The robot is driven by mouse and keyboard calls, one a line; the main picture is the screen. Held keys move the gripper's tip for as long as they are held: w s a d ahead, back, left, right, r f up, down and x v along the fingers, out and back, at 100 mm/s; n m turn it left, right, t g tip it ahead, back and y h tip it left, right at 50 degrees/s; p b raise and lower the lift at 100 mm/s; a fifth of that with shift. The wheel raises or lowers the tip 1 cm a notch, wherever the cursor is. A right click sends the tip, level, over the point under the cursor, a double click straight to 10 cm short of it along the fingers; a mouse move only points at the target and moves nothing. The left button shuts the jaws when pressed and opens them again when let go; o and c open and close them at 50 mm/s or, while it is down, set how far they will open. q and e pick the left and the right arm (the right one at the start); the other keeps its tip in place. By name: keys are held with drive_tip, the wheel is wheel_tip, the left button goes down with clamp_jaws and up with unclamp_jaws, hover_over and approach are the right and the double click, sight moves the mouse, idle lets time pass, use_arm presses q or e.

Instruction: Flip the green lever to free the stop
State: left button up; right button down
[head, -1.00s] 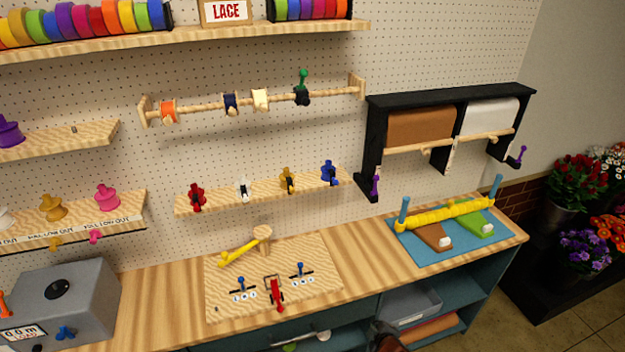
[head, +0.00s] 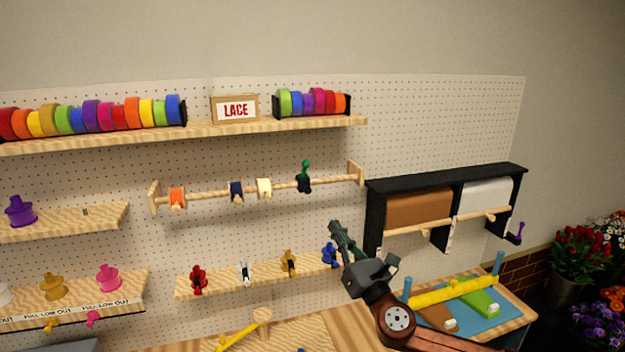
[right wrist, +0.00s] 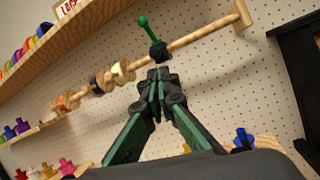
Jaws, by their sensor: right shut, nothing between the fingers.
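The green lever (head: 305,167) stands up from a black clamp-like stop (head: 304,184) on the wooden rod (head: 217,194), right of the ribbon rolls. Its round green knob points up. My right gripper (head: 334,228) is shut and empty, below and to the right of the stop in the head view. In the right wrist view the green lever (right wrist: 146,27) rises above the black stop (right wrist: 159,51), and the shut fingertips (right wrist: 158,75) are just below the stop in the picture. I cannot tell the exact gap in depth. My left gripper is out of view.
Orange, navy and cream rolls (head: 237,190) hang on the rod. A lower shelf (head: 215,286) holds several coloured pieces. A black paper-roll holder (head: 375,205) stands to the right, near my right arm. The LACE shelf (head: 230,131) is above the rod.

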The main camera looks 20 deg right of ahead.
sight(308, 166)
wheel_tip(308, 166, up, 5)
drive_tip(key=n, duration=0.2)
drive_tip(key=n+y, duration=0.1)
drive_tip(key=shift+s+r+n, duration=0.15)
drive_tip(key=shift+n, duration=0.25)
drive_tip(key=p+x, duration=0.1)
drive_tip(key=x, duration=0.3)
drive_tip(key=p+x, duration=0.1)
drive_tip(key=x, duration=0.3)
drive_tip(key=p+x, duration=0.2)
drive_tip(key=x, duration=0.3)
drive_tip(key=shift+r, duration=0.35)
drive_tip(key=shift+w+a, duration=0.1)
drive_tip(key=shift+w, duration=0.25)
drive_tip(key=shift+r, duration=0.1)
